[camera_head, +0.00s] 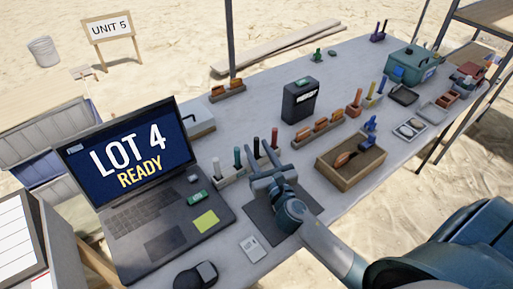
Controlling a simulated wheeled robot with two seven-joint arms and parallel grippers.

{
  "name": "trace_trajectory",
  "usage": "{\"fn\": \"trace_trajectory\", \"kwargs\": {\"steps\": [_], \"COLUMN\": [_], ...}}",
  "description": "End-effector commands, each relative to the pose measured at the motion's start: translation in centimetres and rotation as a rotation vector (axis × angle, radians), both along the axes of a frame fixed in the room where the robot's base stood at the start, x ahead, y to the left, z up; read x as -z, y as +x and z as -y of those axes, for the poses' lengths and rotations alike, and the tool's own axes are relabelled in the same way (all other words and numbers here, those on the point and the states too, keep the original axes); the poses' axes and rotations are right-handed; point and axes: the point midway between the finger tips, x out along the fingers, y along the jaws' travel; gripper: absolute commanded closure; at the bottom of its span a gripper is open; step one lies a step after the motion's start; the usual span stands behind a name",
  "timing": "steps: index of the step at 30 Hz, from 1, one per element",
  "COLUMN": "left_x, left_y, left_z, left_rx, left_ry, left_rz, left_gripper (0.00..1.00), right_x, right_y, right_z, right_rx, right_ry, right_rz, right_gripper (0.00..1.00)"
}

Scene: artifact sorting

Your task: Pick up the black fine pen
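A pale rack (229,181) stands beside the laptop and holds several upright pens. Among them are a dark teal pen (237,157), a very dark pen (256,148) and a dark red pen (274,138). The very dark one may be the black fine pen, but at this size I cannot be sure of its colour. My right gripper (268,178) is at the near right end of the rack, over a dark mat (262,222). Its fingers look spread apart, with nothing visible between them. It hides part of the rack. My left gripper is out of view.
A laptop (140,215) stands left of the rack. A wooden tray (352,178) with small items lies to the right, and a black box (299,101) stands behind. More racks and a green case (411,66) fill the far right. The table middle behind the rack is partly clear.

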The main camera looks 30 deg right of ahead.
Motion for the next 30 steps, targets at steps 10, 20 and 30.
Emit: {"fn": "trace_trajectory", "kwargs": {"steps": [10, 20, 30], "left_x": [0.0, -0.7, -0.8], "left_y": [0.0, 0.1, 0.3], "left_z": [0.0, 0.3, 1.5], "left_rx": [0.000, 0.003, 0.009], "left_ry": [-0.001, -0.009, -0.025], "left_rz": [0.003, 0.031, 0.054], "left_gripper": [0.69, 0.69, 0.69], "right_x": [0.0, -0.2, 0.0], "right_y": [0.2, 2.9, 5.3], "right_z": [0.0, 0.3, 0.7], "right_rx": [0.000, 0.001, 0.000], "right_ry": [0.000, 0.001, 0.001], "right_rz": [0.000, 0.001, 0.000], "right_gripper": [0.64, 0.64, 0.64]}}
